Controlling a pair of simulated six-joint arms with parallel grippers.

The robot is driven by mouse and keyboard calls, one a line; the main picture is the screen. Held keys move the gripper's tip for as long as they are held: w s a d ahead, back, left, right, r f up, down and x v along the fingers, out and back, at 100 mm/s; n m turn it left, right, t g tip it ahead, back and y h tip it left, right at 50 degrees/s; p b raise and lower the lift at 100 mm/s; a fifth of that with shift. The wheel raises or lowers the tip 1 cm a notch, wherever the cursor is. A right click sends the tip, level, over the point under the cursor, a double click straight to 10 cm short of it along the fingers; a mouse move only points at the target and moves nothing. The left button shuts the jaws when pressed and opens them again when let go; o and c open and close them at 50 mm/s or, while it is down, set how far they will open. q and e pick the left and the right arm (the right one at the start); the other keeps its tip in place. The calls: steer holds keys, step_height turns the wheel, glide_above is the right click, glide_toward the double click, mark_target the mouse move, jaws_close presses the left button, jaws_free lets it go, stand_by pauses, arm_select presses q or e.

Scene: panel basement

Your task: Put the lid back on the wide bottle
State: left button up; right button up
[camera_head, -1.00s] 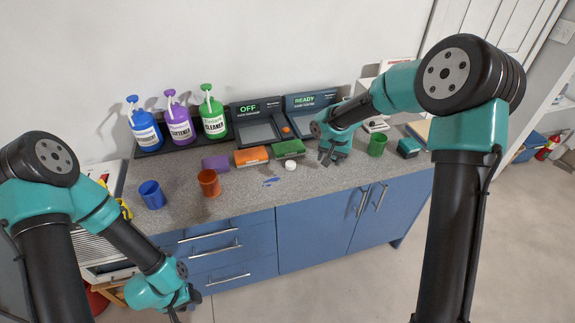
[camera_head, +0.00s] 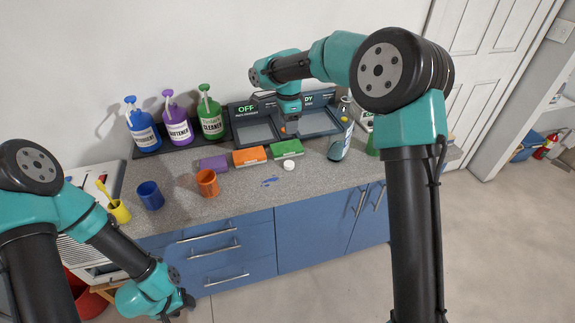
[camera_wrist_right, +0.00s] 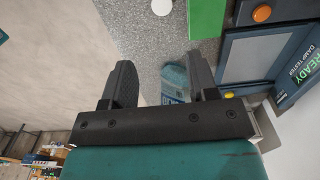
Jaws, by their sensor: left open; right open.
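A small white round piece that looks like the lid (camera_head: 289,165) lies on the counter in front of the green block, and its edge shows in the right wrist view (camera_wrist_right: 162,6). A bottle with a teal lower part (camera_head: 337,150) stands on the counter to the right of it. In the right wrist view this teal bottle (camera_wrist_right: 175,78) shows beyond my fingers, partly hidden by one. I cannot make out its mouth. My right gripper (camera_head: 290,128) is open and empty, above the display panels. My left gripper (camera_head: 180,306) is open and low, in front of the drawers, away from the counter.
Blue, purple and green pump bottles (camera_head: 211,118) stand on a black tray at the back left. Purple, orange and green blocks (camera_head: 250,155) lie mid-counter. Blue and orange cups (camera_head: 207,182) and a yellow cup (camera_head: 119,211) stand at the left. The front counter strip is mostly clear.

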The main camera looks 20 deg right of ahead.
steer(key=shift+f, duration=0.1)
stand_by(0.3)
glide_above(289, 164)
steer(key=f, duration=1.2)
steer(key=shift+s+a, duration=0.1)
steer(key=shift+a, duration=0.1)
steer(key=shift+f, duration=0.1)
steer(key=shift+w+d+f, duration=0.1)
steer(key=shift+f, duration=1.15)
steer(key=shift+w+d+f, duration=0.1)
steer(key=shift+f, duration=1.1)
steer(key=shift+c, duration=0.5)
steer(key=c, duration=0.6)
steer(key=shift+r, duration=0.15)
